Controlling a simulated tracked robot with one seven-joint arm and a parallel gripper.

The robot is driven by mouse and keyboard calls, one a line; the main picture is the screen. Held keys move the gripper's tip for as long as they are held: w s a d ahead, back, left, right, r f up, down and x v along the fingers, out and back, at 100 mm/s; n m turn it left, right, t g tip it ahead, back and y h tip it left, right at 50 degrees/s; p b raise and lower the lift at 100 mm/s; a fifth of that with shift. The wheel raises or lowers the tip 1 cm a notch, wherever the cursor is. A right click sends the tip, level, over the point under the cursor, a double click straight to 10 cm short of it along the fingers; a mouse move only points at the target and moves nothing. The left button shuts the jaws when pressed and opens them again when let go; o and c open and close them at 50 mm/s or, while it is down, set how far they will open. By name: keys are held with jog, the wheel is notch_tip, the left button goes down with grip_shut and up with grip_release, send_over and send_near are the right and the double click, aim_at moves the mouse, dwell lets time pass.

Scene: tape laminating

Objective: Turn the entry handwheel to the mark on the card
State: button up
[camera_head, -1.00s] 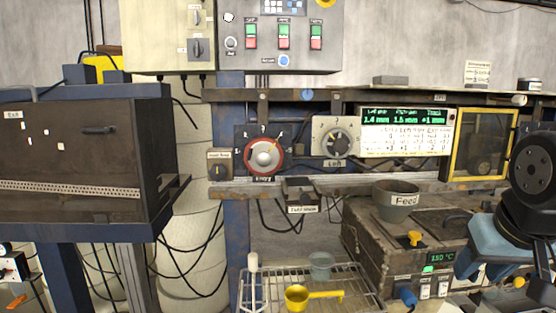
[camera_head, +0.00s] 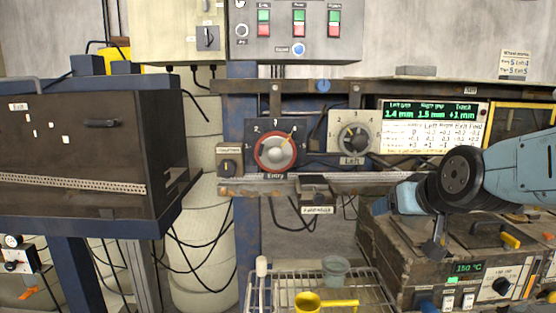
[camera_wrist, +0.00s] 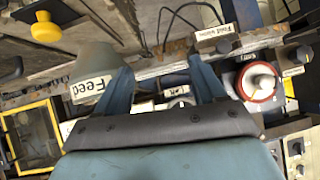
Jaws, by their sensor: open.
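The entry handwheel (camera_head: 277,150) has a red rim and a pale centre knob. It sits on a dark numbered dial plate labelled "Entry", with a yellowish pointer toward its upper right. It also shows at the right of the wrist view (camera_wrist: 260,82). A card with a handwritten table (camera_head: 428,139) is below the green readout; a small note card (camera_head: 514,64) stands at upper right. Its writing is too small to read surely. My gripper (camera_head: 383,204) is right of and below the wheel, apart from it. In the wrist view its fingers (camera_wrist: 162,88) are spread and empty.
A grey "Left" dial (camera_head: 354,138) is right of the wheel, and a small knob box (camera_head: 230,167) is at its left. A rail (camera_head: 345,184) runs below. A wire rack with a yellow scoop (camera_head: 318,302) is below.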

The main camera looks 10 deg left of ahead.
jog(key=w+a+t+y, duration=0.2)
jog(key=w+a, duration=0.3)
jog(key=a, duration=0.4)
jog(key=n+t, duration=0.2)
jog(key=t, duration=0.8)
send_near(276, 158)
jog(key=shift+g, duration=0.3)
jog(key=x, duration=0.9)
jog(key=shift+w+r, duration=0.2)
jog(key=shift+r, duration=0.2)
jog(key=shift+c, duration=0.3)
